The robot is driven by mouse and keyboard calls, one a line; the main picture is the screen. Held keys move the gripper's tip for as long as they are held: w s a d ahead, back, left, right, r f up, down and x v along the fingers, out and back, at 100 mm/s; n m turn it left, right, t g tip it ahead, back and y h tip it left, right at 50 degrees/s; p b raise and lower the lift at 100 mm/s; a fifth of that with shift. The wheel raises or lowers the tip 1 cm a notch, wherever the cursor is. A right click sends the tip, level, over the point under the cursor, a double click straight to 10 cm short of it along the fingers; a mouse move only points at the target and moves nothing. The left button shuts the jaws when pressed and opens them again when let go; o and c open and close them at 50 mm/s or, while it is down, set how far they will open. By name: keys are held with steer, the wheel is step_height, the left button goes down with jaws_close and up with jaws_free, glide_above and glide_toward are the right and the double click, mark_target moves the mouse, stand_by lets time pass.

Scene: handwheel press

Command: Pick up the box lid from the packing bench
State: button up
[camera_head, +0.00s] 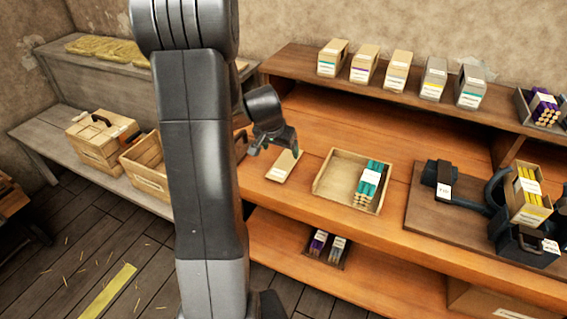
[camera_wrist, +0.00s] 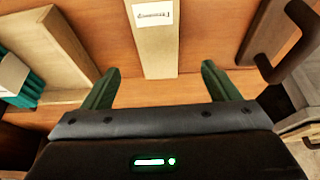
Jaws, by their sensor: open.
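The box lid (camera_head: 284,166) is a flat, narrow, pale wooden piece with a white label, lying on the orange-brown packing bench (camera_head: 310,204) left of the open tray. In the wrist view the lid (camera_wrist: 156,45) runs from the top edge down between the two green fingers. My gripper (camera_head: 272,148) is beside and above the lid's upper left side in the head view. In the wrist view my gripper (camera_wrist: 159,80) is open, with one finger on each side of the lid and a gap to each. Whether the fingertips touch the bench is unclear.
A wooden tray (camera_head: 326,181) holding a teal bundle (camera_head: 369,180) stands right of the lid. A dark press (camera_head: 490,200) with a yellow-filled box is further right. Several cartons (camera_head: 365,64) line the shelf behind. A wooden crate (camera_head: 146,176) stands on the left bench.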

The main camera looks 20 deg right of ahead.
mark_target(285, 163)
steer(key=shift+s+x, duration=0.1)
steer(key=shift+x, duration=1.75)
steer(key=shift+s+x, duration=0.15)
steer(key=shift+x, duration=1.75)
steer(key=shift+a, duration=0.1)
steer(key=c, duration=1.1)
